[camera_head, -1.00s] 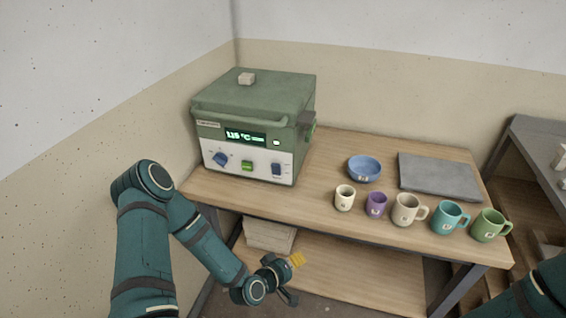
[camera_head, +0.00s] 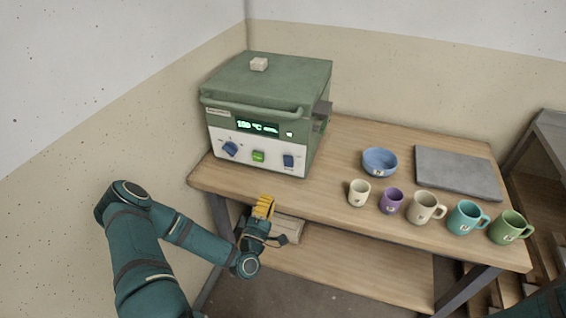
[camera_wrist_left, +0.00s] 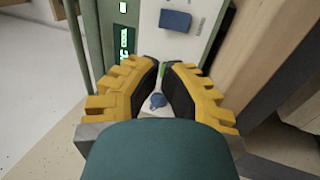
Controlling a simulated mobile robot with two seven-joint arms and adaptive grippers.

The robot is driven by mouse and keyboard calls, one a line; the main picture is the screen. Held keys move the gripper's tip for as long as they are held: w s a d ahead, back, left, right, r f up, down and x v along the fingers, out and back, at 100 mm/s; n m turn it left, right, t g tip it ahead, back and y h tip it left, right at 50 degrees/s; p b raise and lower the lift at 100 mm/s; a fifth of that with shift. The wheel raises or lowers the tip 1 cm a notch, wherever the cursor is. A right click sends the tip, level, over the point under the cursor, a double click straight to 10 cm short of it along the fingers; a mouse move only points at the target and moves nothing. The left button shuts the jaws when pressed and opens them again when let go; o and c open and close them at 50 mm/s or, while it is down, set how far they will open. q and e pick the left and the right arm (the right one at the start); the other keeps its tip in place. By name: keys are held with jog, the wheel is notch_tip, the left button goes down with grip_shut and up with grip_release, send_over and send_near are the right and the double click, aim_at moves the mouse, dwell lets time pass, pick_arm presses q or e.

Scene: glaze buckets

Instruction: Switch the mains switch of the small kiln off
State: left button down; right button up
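The small green kiln (camera_head: 262,95) stands on the left end of the wooden table, its display (camera_head: 256,127) lit green. On its white front panel are a blue knob (camera_head: 230,149), a green button (camera_head: 258,156) and a blue rocker switch (camera_head: 288,161) at the right; labels are too small to read. My left gripper (camera_head: 264,203) is below and in front of the table edge, touching nothing. In the left wrist view its yellow fingers (camera_wrist_left: 163,68) are partly open and empty, with the rocker switch (camera_wrist_left: 175,20) beyond them and the knob (camera_wrist_left: 157,101) between them. My right gripper is out of view.
A blue bowl (camera_head: 380,162), a grey slab (camera_head: 458,172) and several mugs and cups, such as a purple one (camera_head: 391,200), stand to the right on the table (camera_head: 330,188). A lower shelf (camera_head: 345,270) lies beneath. The tabletop before the kiln is clear.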

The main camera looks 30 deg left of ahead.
aim_at(284, 156)
pick_arm(q)
jog(key=shift+w, duration=0.1)
jog(key=b+x, duration=0.1)
jog(key=x, duration=1.3)
jog(key=shift+f, duration=0.1)
jog(key=r+g+p, duration=0.1)
jog(key=w+g+p, duration=0.1)
jog(key=p, duration=0.1)
jog(key=shift+r+h, duration=0.4)
jog(key=shift+a+f, duration=0.1)
jog(key=shift+f, duration=0.3)
